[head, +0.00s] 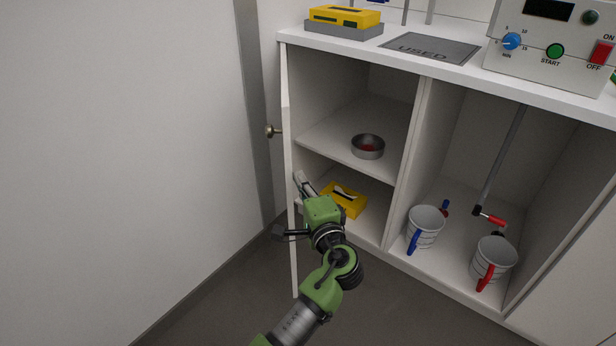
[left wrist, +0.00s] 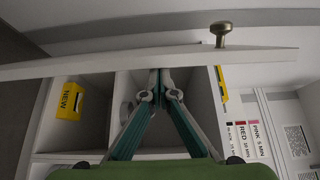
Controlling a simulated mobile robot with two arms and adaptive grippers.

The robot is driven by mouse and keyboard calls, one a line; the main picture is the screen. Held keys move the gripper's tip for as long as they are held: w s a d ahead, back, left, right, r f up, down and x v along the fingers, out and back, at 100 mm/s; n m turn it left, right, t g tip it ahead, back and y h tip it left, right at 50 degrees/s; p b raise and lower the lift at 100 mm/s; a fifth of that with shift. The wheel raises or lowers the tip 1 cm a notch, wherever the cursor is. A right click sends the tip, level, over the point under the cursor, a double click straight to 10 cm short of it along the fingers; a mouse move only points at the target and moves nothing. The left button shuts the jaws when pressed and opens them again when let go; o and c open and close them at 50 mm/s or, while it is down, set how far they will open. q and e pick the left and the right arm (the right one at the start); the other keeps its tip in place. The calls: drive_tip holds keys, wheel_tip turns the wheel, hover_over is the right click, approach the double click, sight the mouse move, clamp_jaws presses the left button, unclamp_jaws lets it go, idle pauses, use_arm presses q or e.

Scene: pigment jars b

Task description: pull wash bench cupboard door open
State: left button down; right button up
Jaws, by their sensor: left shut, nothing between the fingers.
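The wash bench cupboard door (head: 288,150) stands wide open at the left of the cupboard, seen almost edge-on in the head view. Its round brass knob (head: 269,131) is on the far face, away from the shelves. In the left wrist view the door (left wrist: 120,65) crosses the top, with the knob (left wrist: 222,28) beyond it. My left gripper (head: 299,178) is shut and empty on the door's inner side. Its fingertips (left wrist: 160,73) are at or very near the inner face; I cannot tell whether they touch. My right gripper is not in view.
Inside the open cupboard are a metal bowl (head: 368,147) on the shelf and a yellow box (head: 345,199) below. A wall (head: 110,130) lies left of the door. A control box (head: 550,45) sits on the bench top.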

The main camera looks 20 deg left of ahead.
use_arm(q)
drive_tip(key=s+a+m+t+h+p, duration=0.1)
drive_tip(key=s+a+p, duration=0.1)
drive_tip(key=a, duration=0.7)
drive_tip(key=s+a+m+t+h+p, duration=0.1)
drive_tip(key=s+a+h+p, duration=0.1)
drive_tip(key=a, duration=0.7)
drive_tip(key=shift+s+r+m+h, duration=0.2)
drive_tip(key=shift+s+m+h, duration=0.1)
drive_tip(key=shift+s, duration=0.35)
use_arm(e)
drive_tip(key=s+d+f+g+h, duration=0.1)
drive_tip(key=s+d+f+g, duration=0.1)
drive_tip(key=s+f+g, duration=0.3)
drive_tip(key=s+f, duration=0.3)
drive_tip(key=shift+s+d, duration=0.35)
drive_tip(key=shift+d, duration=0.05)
use_arm(q)
drive_tip(key=shift+d, duration=0.15)
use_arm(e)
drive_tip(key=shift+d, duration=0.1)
